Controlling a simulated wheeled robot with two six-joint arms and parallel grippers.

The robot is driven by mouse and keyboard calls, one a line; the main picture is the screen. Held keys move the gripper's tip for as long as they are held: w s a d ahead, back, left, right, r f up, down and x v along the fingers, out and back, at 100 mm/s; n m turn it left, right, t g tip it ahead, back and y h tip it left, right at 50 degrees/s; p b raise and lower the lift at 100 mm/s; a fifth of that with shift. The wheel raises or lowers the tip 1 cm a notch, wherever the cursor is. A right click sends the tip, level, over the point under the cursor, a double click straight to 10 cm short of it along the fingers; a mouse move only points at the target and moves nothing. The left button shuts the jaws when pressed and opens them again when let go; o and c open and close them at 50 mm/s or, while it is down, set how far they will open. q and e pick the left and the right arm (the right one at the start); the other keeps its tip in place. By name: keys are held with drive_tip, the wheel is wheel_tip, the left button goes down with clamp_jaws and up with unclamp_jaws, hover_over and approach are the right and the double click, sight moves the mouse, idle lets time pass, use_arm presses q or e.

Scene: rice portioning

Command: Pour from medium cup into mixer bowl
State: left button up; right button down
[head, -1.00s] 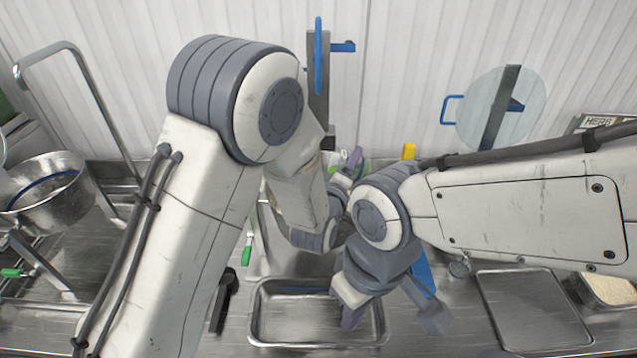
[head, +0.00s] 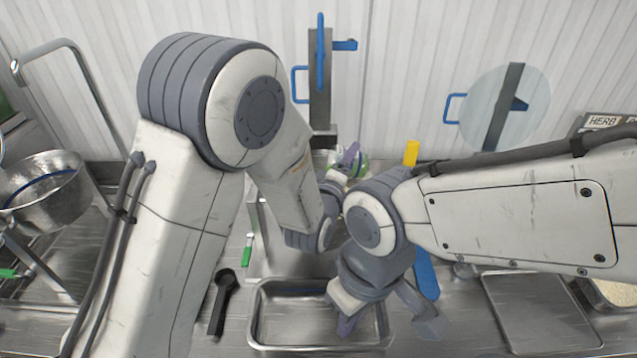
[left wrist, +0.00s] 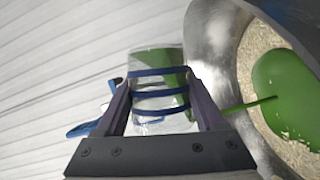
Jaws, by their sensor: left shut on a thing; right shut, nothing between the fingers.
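In the left wrist view, my left gripper (left wrist: 157,112) is shut on a clear cup with blue bands (left wrist: 155,62). The wall slats run nearly along the bands, so the cup looks tipped well over. Beside it is a metal bowl (left wrist: 208,45) holding pale grains and a green tool (left wrist: 285,85). Whether anything is leaving the cup is unclear. In the head view, my left gripper (head: 350,158) shows only partly behind the arms, and the cup cannot be made out. My right gripper (head: 346,322) is shut and empty above the metal tray's near part.
The metal tray (head: 262,335) lies on the steel counter. A black-handled tool (head: 222,300) and a green-handled one (head: 247,252) lie left of the tray. A flat tray (head: 535,310) lies at right.

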use_arm(q)
drive_tip(key=shift+a+r+n+b, duration=0.1)
drive_tip(key=shift+a+n+b, duration=0.2)
drive_tip(key=shift+b, duration=0.3)
use_arm(e)
drive_tip(key=shift+a+f, duration=0.25)
drive_tip(key=shift+f, duration=0.45)
